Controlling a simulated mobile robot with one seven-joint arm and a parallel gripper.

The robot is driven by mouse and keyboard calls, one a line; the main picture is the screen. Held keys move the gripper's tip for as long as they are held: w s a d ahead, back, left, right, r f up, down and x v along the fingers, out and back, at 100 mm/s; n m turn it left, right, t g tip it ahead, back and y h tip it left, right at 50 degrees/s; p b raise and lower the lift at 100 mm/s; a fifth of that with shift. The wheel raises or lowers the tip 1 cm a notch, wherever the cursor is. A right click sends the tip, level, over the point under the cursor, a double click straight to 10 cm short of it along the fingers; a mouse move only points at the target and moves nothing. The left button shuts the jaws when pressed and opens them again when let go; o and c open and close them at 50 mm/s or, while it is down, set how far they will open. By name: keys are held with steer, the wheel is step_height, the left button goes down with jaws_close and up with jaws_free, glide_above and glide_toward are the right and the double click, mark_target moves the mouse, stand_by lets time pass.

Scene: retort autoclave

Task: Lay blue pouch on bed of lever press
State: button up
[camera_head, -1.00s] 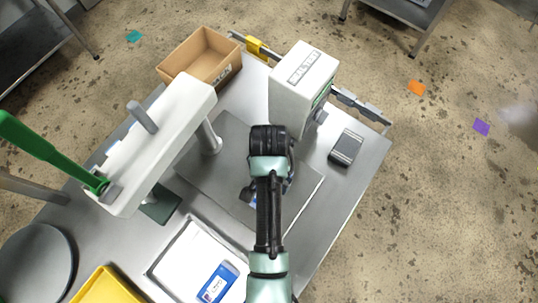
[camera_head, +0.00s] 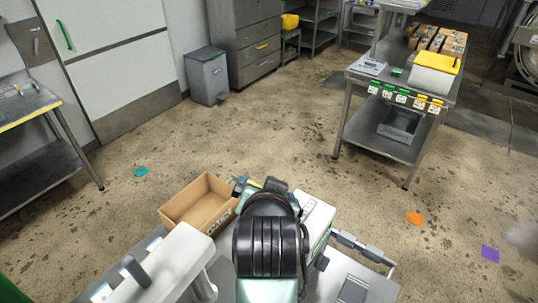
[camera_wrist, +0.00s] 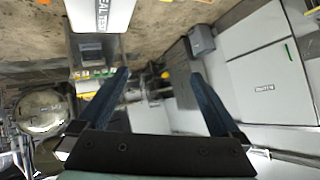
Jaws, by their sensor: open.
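The lever press shows only in part at the bottom left of the head view: its white arm (camera_head: 165,262) and a bit of its green handle (camera_head: 10,292). Its bed is out of frame. No blue pouch shows in either current view. My gripper (camera_wrist: 161,78) is open in the wrist view, with empty space between its two dark fingers. It faces across the room, away from the tabletop. In the head view my wrist hides much of the gripper.
A cardboard box (camera_head: 200,205) and a white seal-test unit (camera_head: 318,225) stand at the bench's far edge. The unit also shows in the wrist view (camera_wrist: 100,14). A dark grey device (camera_head: 353,290) lies at right. Beyond are open floor and a loaded steel table (camera_head: 375,78).

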step_height(320, 180, up, 19)
steer(key=n+t, duration=0.2)
steer(key=t, duration=0.5)
steer(key=s+r+n+t, duration=0.1)
steer(key=s+r+t, duration=0.3)
steer(key=r, duration=0.8)
steer(key=s+r+n+t, duration=0.1)
steer(key=s+r+t, duration=0.4)
steer(key=s+r, duration=0.4)
step_height(320, 180, up, 3)
steer(key=shift+f+t, duration=0.1)
steer(key=shift+t, duration=0.2)
steer(key=shift+d, duration=0.1)
